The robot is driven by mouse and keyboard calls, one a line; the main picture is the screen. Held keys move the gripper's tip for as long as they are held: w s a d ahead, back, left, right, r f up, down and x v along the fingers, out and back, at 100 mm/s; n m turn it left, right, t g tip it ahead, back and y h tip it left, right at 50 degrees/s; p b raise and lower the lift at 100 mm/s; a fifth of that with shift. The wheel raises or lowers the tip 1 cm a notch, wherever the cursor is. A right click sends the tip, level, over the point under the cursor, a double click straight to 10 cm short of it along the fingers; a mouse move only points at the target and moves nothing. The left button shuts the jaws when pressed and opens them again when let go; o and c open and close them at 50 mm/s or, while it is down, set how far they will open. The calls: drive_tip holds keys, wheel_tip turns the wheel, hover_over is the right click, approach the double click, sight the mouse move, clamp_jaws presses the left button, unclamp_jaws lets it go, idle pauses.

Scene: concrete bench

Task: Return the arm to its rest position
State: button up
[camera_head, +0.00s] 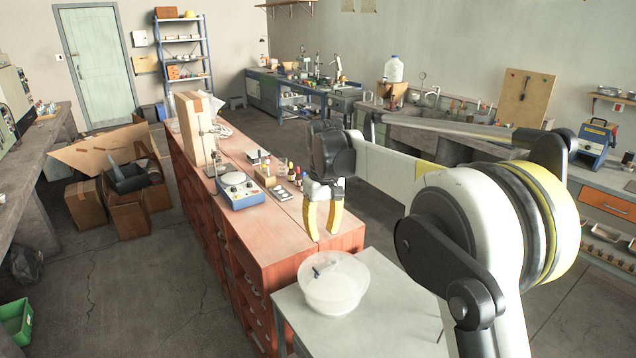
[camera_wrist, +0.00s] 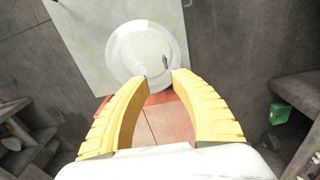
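My gripper (camera_head: 323,222) hangs from my outstretched arm, its yellow fingers pointing down. In the head view it appears in front of the near end of the red-brown bench (camera_head: 276,234). The fingers are apart with nothing between them. In the wrist view my gripper (camera_wrist: 159,77) also shows open and empty, with the rim of a round whitish bowl (camera_wrist: 130,50) just beyond the fingertips in the picture. The bowl (camera_head: 334,288) stands on a pale grey table (camera_head: 385,325), and a small dark object (camera_head: 318,271) shows at it.
A blue and white device (camera_head: 241,190), a retort stand, tall boxes (camera_head: 197,135) and several small bottles stand on the red-brown bench. Cardboard boxes (camera_head: 127,215) and a green crate (camera_head: 17,322) are on the floor at left. Open floor lies left of the bench.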

drive_tip(key=s+d+r+m+t+b, duration=0.1)
drive_tip(key=s+d+r+m+t, duration=0.15)
drive_tip(key=s+d, duration=0.45)
drive_tip(key=s+d+r+m+t+b, duration=0.1)
drive_tip(key=s+d+r, duration=0.3)
drive_tip(key=s, duration=0.5)
drive_tip(key=s+d+f+m+t+b, duration=0.1)
drive_tip(key=s+d+f, duration=0.2)
drive_tip(key=s, duration=0.5)
drive_tip(key=s+d+f+m+t+b, duration=0.1)
drive_tip(key=s+d+f, duration=0.3)
drive_tip(key=s, duration=0.5)
wheel_tip(320, 180, down, 2)
drive_tip(key=shift+d+f+m+t, duration=0.25)
drive_tip(key=shift+m+t, duration=0.1)
drive_tip(key=shift+t, duration=0.2)
